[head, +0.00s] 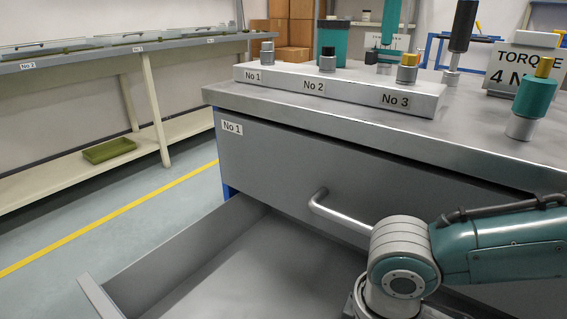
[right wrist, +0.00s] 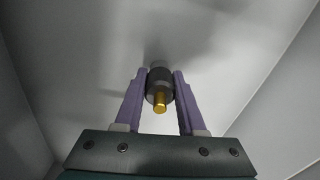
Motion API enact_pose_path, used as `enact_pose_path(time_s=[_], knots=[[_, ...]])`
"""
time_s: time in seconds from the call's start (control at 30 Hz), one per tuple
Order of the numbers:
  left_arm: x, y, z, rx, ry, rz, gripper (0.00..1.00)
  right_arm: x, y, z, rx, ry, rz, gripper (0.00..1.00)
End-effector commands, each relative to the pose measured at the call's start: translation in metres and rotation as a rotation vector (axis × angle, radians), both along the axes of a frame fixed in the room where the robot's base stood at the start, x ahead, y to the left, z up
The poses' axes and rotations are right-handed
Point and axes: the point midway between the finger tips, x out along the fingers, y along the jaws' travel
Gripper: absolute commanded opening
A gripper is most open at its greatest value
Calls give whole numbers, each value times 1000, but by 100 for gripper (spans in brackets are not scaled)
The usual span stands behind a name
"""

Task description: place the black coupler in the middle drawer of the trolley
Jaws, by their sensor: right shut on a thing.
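In the right wrist view, my right gripper (right wrist: 160,92) is shut on a dark grey-black coupler (right wrist: 159,80) with a gold pin (right wrist: 160,101). The fingers grip it from both sides, over a plain grey surface inside the drawer. In the head view, a drawer (head: 215,270) below the drawer labelled No 1 (head: 290,160) is pulled open, and its visible floor is bare. My right arm (head: 405,262) reaches in at the lower right; its gripper is hidden there. My left gripper is not in view.
The closed No 1 drawer's handle (head: 340,214) juts out close to my right arm. On the trolley top (head: 470,145) stand a block (head: 340,90) labelled No 1 to No 3 with couplers, a teal tool (head: 533,97) and a torque sign (head: 517,66). Shelving (head: 80,150) stands at left.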

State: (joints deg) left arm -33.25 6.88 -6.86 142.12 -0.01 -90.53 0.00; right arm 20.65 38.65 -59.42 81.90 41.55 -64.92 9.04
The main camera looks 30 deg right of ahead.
Motion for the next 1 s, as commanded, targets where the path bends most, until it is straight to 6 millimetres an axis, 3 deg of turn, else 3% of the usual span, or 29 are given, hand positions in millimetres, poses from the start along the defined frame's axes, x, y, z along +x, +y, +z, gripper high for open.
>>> enact_pose_path(time_s=[0.07, 0.1, 0.37, 0.67, 0.77, 1.0], knots=[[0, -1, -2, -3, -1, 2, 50, 0, 0, -3, 0, 0, 0, 0], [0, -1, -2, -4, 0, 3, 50, 0, 0, -4, 0, 0, 0, 40], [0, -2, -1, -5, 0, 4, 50, 0, 0, -3, 0, 0, 0, 69], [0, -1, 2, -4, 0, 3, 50, 0, 0, 2, 0, 0, 0, 69], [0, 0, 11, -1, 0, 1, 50, 0, 0, 16, 1, -1, -1, 69], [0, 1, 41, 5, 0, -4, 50, 0, 0, 72, 1, -1, 0, 69]])
